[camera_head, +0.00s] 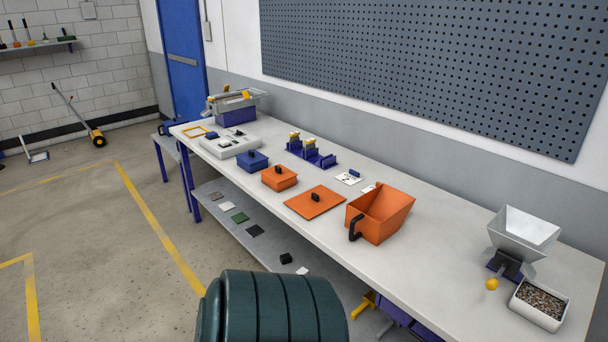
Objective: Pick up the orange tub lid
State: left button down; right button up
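A small orange tub (279,182) stands on the long white table, left of its middle. Neither of my grippers is in view.
A blue lidded tub (252,161) stands left of the orange tub, and a large orange scoop-like bin (383,217) stands right of the plate. A metal hopper (523,236) and a tray of bits (539,304) are at the right. A dark green ribbed object (272,308) is in front.

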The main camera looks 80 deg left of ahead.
aim_at(312, 203)
jog(key=u, duration=2.45)
